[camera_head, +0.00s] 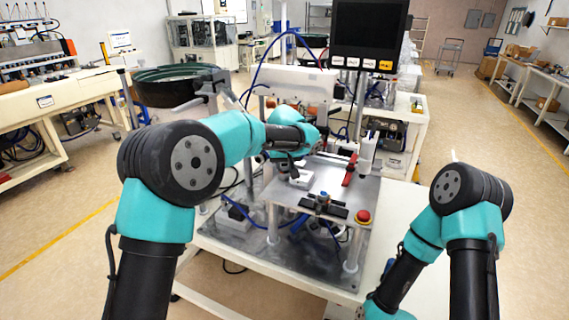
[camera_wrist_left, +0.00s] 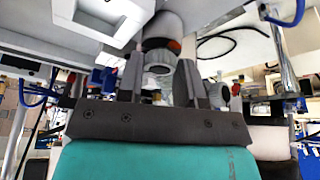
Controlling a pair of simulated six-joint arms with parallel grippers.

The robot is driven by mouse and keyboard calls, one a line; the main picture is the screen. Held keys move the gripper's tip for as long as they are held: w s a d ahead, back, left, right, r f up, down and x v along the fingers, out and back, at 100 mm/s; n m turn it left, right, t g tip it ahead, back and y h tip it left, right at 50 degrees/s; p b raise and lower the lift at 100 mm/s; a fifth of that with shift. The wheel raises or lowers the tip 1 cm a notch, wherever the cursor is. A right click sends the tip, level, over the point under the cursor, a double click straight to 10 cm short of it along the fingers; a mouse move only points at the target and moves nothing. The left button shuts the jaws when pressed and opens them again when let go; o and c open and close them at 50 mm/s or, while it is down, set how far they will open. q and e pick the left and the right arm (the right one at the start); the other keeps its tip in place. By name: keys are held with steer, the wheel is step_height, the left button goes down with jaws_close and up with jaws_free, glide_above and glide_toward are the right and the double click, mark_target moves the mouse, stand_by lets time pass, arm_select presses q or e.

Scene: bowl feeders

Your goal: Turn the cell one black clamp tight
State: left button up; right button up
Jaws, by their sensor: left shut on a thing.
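My left gripper (camera_wrist_left: 160,85) has its two dark fingers on either side of a grey ribbed knob (camera_wrist_left: 157,62) in the left wrist view, and it is shut on it. I cannot tell for sure whether this knob is the black clamp of cell one. In the head view my left arm reaches in over the bench, and the gripper (camera_head: 290,158) is small and partly hidden near the left side of the metal plate. My right arm shows at the right, but its gripper is out of view.
The metal plate (camera_head: 325,185) carries a red lever (camera_head: 350,168), black blocks and a red button (camera_head: 363,216) at its front corner. A dark green bowl feeder (camera_head: 170,86) stands behind left. A monitor (camera_head: 368,30) rises behind. Blue hoses hang around the bench.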

arm_select(q)
steer(key=m+h, duration=0.1)
steer(key=m, duration=0.2)
steer(key=m+h, duration=0.1)
steer(key=m, duration=0.1)
steer(key=shift+a+m, duration=0.2)
steer(key=shift+m, duration=0.2)
steer(key=m+g+h, duration=0.1)
steer(key=m, duration=0.2)
steer(key=m+h, duration=0.1)
steer(key=m, duration=0.1)
steer(key=shift+w+a+m+g, duration=0.15)
steer(key=shift+m+g, duration=0.25)
steer(key=o, duration=0.9)
steer(key=v, duration=1.7)
steer(key=shift+w+a+r, duration=0.1)
steer(key=shift+a+r, duration=0.05)
steer(key=shift+r, duration=0.05)
